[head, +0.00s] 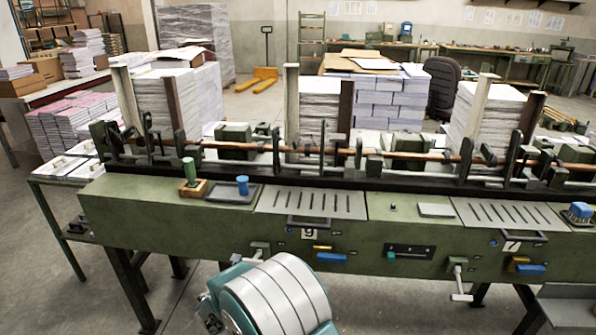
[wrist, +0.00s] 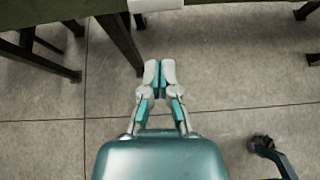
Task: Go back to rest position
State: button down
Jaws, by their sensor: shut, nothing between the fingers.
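My gripper (wrist: 159,72) shows in the wrist view with its two pale fingertips together and nothing between them. It is over bare concrete floor, just short of the edge of the green machine. In the head view my arm's rounded white and teal link shows at the bottom centre, in front of the green gathering machine (head: 160,215).
On the machine stand a green-handled stamp (head: 190,173), a blue cylinder (head: 242,185) and paper stacks (head: 320,110). Levers (head: 459,278) jut from its front. Dark machine legs (wrist: 120,45) stand at the upper left in the wrist view.

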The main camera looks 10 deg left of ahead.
jog(key=s+d+r+m+g+h, duration=0.2)
jog(key=s+d+r+m, duration=0.1)
jog(key=d+r+m, duration=0.9)
jog(key=s+d+r+m+g+h, duration=0.25)
jog(key=d+r+m, duration=0.45)
jog(key=d, duration=0.9)
jog(key=s+d+r+m+g+y, duration=0.2)
jog(key=s+d+r+m, duration=0.4)
jog(key=s+d+m, duration=0.5)
jog(key=s+a+m+y, duration=0.1)
jog(key=s+m+y, duration=0.2)
jog(key=s, duration=0.9)
jog(key=shift+s+r+m, duration=0.2)
jog(key=shift+s+m, duration=0.2)
jog(key=shift+m, duration=0.8)
jog(key=c, duration=1.3)
grip_release()
jog(key=shift+a+t, duration=0.1)
jog(key=shift+t, duration=0.15)
jog(key=shift+c, duration=0.2)
